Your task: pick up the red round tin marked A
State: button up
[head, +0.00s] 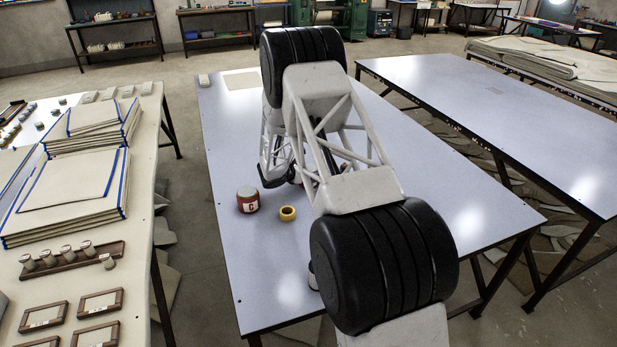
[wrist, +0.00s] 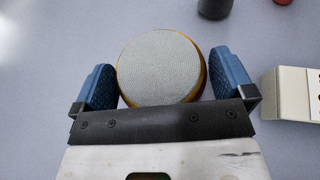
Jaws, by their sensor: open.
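In the wrist view my gripper (wrist: 163,70) is open, with its two blue fingers on either side of a round tin (wrist: 160,68). This tin has a grey textured top and a yellow-orange side; no letter on it shows. Narrow gaps show between the tin and the fingers. In the head view a red round tin (head: 248,204) stands on the table, its label looking like C or G rather than A. My arm hides part of the table there. A bit of something red (wrist: 283,1) shows at the wrist view's top edge.
In the wrist view a dark cylinder (wrist: 214,7) stands beyond the tin, and a pale box (wrist: 292,94) stands close to the right finger. The table's left front is clear.

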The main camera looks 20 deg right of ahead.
jog(key=shift+c, duration=0.3)
jog(key=c, duration=1)
jog(key=shift+o, duration=0.2)
jog(key=shift+r, duration=0.15)
jog(key=shift+r, duration=4.9)
